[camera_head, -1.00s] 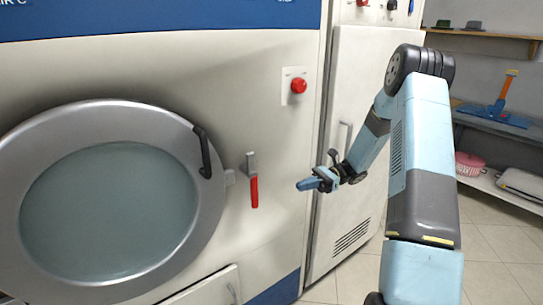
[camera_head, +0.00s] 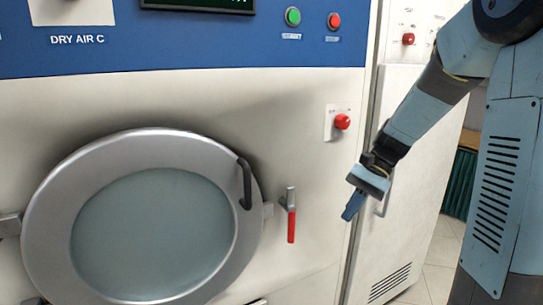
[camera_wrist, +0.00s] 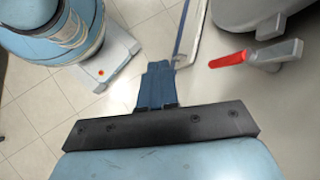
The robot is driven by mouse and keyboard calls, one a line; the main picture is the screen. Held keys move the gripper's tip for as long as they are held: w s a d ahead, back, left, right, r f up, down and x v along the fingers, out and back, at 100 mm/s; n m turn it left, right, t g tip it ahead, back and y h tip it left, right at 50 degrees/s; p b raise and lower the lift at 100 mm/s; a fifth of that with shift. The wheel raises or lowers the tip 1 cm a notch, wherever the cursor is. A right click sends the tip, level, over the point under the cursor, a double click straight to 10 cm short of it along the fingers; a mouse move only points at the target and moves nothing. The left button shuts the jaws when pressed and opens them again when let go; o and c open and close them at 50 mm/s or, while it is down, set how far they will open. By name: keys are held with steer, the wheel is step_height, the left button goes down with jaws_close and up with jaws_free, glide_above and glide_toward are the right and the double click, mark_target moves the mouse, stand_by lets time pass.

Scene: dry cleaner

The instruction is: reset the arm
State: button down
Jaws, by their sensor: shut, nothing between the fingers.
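My gripper (camera_head: 352,206) hangs in front of the right edge of the machine, pointing down and a little left, with its blue fingers together and empty. In the wrist view my gripper (camera_wrist: 157,75) shows as dark blue closed fingers over the tiled floor. My arm comes down to it from the upper right of the head view. The red-handled lever (camera_head: 291,222) is to the left of my gripper, with clear space between. The lever also shows in the wrist view (camera_wrist: 228,60) at the upper right.
The round door (camera_head: 60,215) of the dry-cleaning machine looks shut, with a dark handle (camera_head: 245,184) on its right. A red knob (camera_head: 342,122) and a green button (camera_head: 293,17) are on the panel. A pale cabinet (camera_head: 410,180) stands behind my arm. Tiled floor (camera_wrist: 40,110) is open below.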

steer(key=s+d+r+n+t+h, duration=0.2)
steer(key=s+r+n+t+h, duration=0.1)
steer(key=s, duration=0.4)
steer(key=s+d+r+n+t+h, duration=0.2)
steer(key=s+r+n+t+h, duration=0.1)
steer(key=s+r+t, duration=0.3)
steer(key=shift+s+r+n+h, duration=0.3)
steer(key=shift+s+r+n, duration=0.2)
steer(key=shift+s, duration=0.7)
